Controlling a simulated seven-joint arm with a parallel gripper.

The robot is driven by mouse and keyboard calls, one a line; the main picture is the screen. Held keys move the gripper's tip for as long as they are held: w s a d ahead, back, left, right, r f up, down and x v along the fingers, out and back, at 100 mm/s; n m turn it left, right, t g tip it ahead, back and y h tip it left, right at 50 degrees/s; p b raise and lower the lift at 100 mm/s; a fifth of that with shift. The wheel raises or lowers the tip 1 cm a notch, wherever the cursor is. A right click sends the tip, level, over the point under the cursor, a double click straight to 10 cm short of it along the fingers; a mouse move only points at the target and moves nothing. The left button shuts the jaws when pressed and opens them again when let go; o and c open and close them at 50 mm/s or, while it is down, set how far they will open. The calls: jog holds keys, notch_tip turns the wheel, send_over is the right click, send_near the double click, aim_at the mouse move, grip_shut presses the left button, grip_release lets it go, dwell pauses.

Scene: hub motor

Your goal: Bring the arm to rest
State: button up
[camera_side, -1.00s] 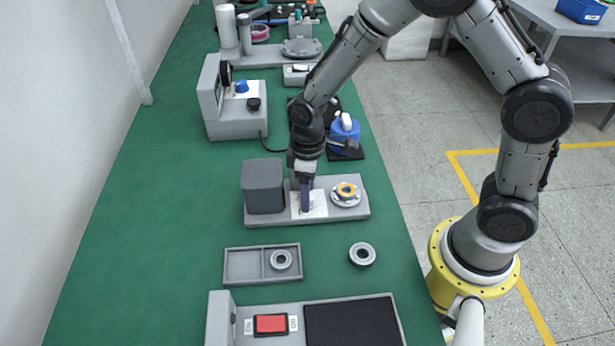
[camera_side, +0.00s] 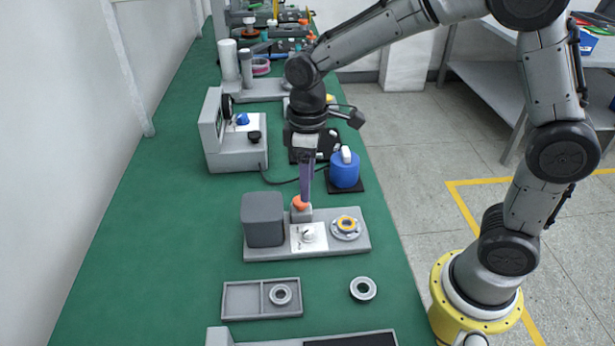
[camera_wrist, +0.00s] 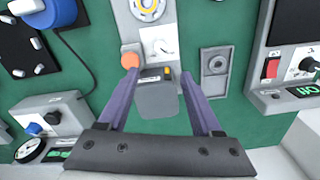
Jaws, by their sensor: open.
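My gripper (camera_side: 306,196) points down above the grey fixture (camera_side: 345,245), apart from it in the side view. Its purple fingers are spread with nothing between them in the wrist view (camera_wrist: 158,78). Under it the fixture carries a white dial plate (camera_side: 309,237) with a small knob, an orange button (camera_side: 300,203) behind it, and a dark grey block (camera_side: 263,220) at its left. A yellow-and-white ring part (camera_side: 346,225) sits in the round seat at the fixture's right end.
A shallow tray (camera_side: 242,298) holds one grey ring (camera_side: 281,295); another ring (camera_side: 363,288) lies on the green table to its right. A blue container (camera_side: 344,170) stands near the right edge. A grey machine (camera_side: 236,150) stands behind left. The left of the table is clear.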

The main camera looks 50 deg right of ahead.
jog(key=s+d+r+m+t, duration=0.1)
jog(key=s+d+r+t, duration=0.1)
jog(key=s+d+r, duration=0.3)
jog(key=s+r+m+t, duration=0.1)
jog(key=s+r+t, duration=0.1)
jog(key=r, duration=0.4)
jog(key=s+d+f+m+t, duration=0.1)
jog(key=s+m, duration=0.3)
jog(key=s, duration=0.7)
jog(key=shift+s+d+f+t, duration=0.3)
jog(key=shift+s+d+f, duration=0.15)
jog(key=shift+d, duration=0.15)
